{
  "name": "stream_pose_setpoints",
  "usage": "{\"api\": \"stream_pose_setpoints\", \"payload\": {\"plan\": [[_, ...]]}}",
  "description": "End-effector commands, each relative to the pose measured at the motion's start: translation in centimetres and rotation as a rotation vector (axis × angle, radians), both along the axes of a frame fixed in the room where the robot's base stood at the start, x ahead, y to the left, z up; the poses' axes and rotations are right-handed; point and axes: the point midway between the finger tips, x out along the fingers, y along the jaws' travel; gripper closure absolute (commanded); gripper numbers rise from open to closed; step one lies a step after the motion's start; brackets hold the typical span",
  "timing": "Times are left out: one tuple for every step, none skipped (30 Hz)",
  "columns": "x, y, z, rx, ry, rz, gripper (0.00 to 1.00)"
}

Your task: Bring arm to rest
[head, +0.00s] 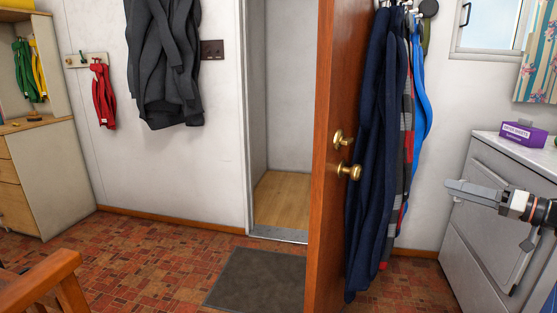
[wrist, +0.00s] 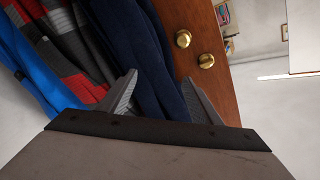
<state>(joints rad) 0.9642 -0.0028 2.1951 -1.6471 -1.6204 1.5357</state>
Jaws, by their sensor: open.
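My gripper (head: 462,190) is at the right of the head view, held out in the air in front of the white appliance (head: 480,235) and pointing left toward the hanging coats. In the wrist view my gripper (wrist: 165,100) shows its two grey fingers spread apart with nothing between them. Beyond the fingers hang a dark navy garment (wrist: 160,60), a red and grey checked one and a blue one. I cannot tell the exact distance from the fingertips to the cloth.
The brown door (head: 332,130) stands open with brass knobs, coats hanging beside it. A purple box (head: 523,134) sits on the appliance top. A wooden chair (head: 45,285) is at the lower left. A dark mat (head: 255,278) lies on open tiled floor before the doorway.

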Motion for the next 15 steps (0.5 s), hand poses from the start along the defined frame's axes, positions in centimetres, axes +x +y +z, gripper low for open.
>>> {"api": "stream_pose_setpoints", "payload": {"plan": [[0.7,0.4,0.3,-0.025,-0.016,-0.023,0.42],[1.1,0.5,0.5,-0.041,-0.027,-0.042,0.42],[1.7,0.7,0.7,-0.063,-0.041,-0.066,0.42],[2.2,0.8,0.9,-0.08,-0.052,-0.088,0.42],[2.7,0.9,1.1,-0.1,-0.064,-0.112,0.42],[3.3,1.1,1.4,-0.127,-0.08,-0.144,0.42],[3.8,1.2,1.7,-0.148,-0.092,-0.173,0.42],[4.4,1.4,2.0,-0.172,-0.106,-0.203,0.42],[5.1,1.5,2.5,-0.206,-0.123,-0.248,0.42],[5.6,1.7,2.8,-0.233,-0.135,-0.283,0.42],[6.0,1.8,3.2,-0.259,-0.146,-0.319,0.42],[6.5,1.9,3.6,-0.292,-0.157,-0.367,0.42],[6.8,2.0,3.9,-0.317,-0.163,-0.403,0.42],[7.0,2.0,4.2,-0.34,-0.169,-0.438,0.42],[7.2,2.1,4.5,-0.37,-0.171,-0.483,0.42]]}}
